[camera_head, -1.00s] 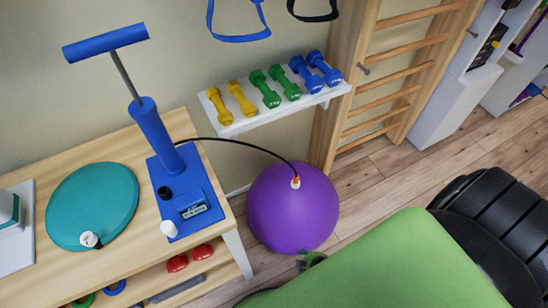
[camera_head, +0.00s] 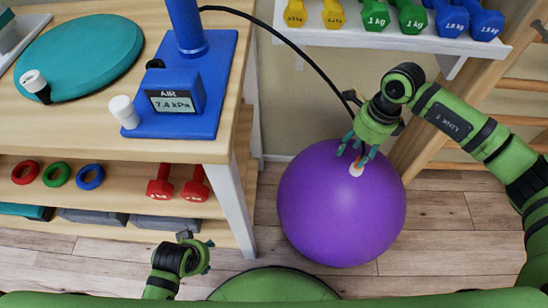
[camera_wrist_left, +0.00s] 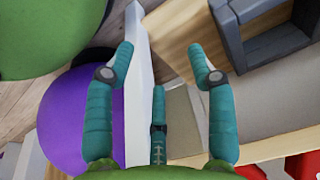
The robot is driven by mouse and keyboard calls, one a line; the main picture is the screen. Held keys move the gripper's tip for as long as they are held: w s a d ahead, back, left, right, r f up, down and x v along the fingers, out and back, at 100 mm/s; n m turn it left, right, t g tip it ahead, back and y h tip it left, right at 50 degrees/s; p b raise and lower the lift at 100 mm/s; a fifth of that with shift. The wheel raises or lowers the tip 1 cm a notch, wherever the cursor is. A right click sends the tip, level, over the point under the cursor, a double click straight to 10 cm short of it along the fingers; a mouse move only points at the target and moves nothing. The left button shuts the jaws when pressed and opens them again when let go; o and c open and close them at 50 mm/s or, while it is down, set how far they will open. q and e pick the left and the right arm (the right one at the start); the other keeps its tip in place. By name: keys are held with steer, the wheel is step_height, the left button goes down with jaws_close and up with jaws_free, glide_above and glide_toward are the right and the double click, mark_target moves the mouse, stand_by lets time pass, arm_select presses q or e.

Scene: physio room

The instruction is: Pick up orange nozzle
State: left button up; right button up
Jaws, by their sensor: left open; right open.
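The orange nozzle (camera_head: 358,163) shows as a small orange bit above the white valve collar (camera_head: 356,171) on top of the purple ball (camera_head: 335,215). My right gripper (camera_head: 357,156) is directly over it, open, with its teal fingers around the nozzle. Whether they touch it cannot be told. The black hose (camera_head: 290,45) runs from the blue pump (camera_head: 190,90) to behind this gripper. My left gripper (camera_head: 203,252) is open and empty, low in front of the table; its open fingers also show in the left wrist view (camera_wrist_left: 160,65).
The pump's display reads AIR 7.4 kPa. A wooden table (camera_head: 75,125) holds the pump and a teal disc (camera_head: 80,55); red dumbbells (camera_head: 178,183) lie on its lower shelf. A white dumbbell shelf (camera_head: 385,35) and wooden wall bars (camera_head: 450,140) stand behind the ball.

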steer(key=d, duration=0.1)
steer(key=d+h, duration=0.1)
steer(key=d+h+b, duration=0.1)
steer(key=shift+w+d+f+n+t, duration=0.25)
steer(key=shift+d+n+t, duration=0.05)
steer(key=shift+d+n, duration=0.1)
steer(key=shift+d+f, duration=0.2)
steer(key=shift+f, duration=0.05)
steer(key=f, duration=0.2)
steer(key=f+b, duration=0.1)
steer(key=f, duration=0.3)
steer(key=shift+w+a+f, duration=0.1)
steer(key=shift+w+a, duration=0.1)
steer(key=shift+w, duration=0.15)
arm_select(q)
step_height(320, 180, up, 4)
steer(key=shift+w, duration=0.1)
arm_select(e)
jaws_close()
